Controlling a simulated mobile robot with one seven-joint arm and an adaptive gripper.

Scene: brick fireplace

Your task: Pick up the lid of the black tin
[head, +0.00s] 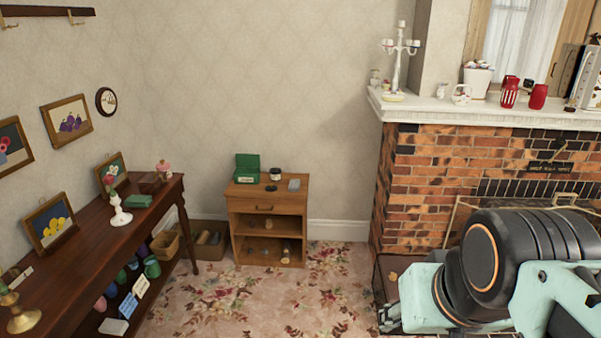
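A small round dark container with a pale band (276,174), perhaps the black tin, stands on top of the small wooden cabinet (240,194) against the back wall. A flat dark disc (271,188), which could be its lid, lies just in front of it; both are too small to be sure. My gripper (388,318) shows only partly at the lower right, beside the fireplace and well apart from the cabinet. I cannot make out its finger gap or anything held in it.
An open green box (247,168) and a grey block (294,185) share the cabinet top. A long dark table (90,232) stands at left. The brick fireplace (430,180) and its screen are at right. Flowered carpet (285,300) is clear before the cabinet.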

